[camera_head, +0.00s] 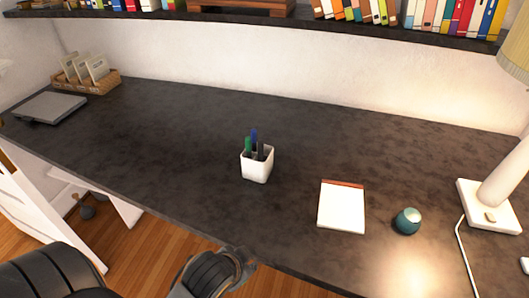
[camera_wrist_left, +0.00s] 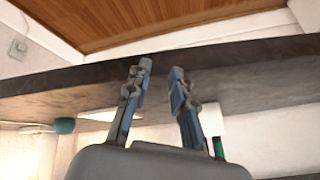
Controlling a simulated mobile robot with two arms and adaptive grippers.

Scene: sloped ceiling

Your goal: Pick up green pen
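The green pen (camera_head: 248,146) stands in a white cup (camera_head: 257,169) near the middle of the dark desk, beside a blue pen (camera_head: 254,135) and a dark pen (camera_head: 261,150). In the left wrist view, which looks upside down, the green pen (camera_wrist_left: 218,148) and the white cup (camera_wrist_left: 212,122) show behind the right-hand finger. My left gripper (camera_wrist_left: 160,85) is open and empty, near the desk's front edge and apart from the cup. In the head view part of my left arm shows at the bottom, but its fingers cannot be made out. My right gripper is not in view.
A notepad (camera_head: 342,208), a teal round object (camera_head: 408,221) and a lamp (camera_head: 488,205) with a cord are on the right. A closed laptop (camera_head: 50,107) and a basket (camera_head: 87,80) are at far left. A bookshelf (camera_head: 240,18) runs above. The desk around the cup is clear.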

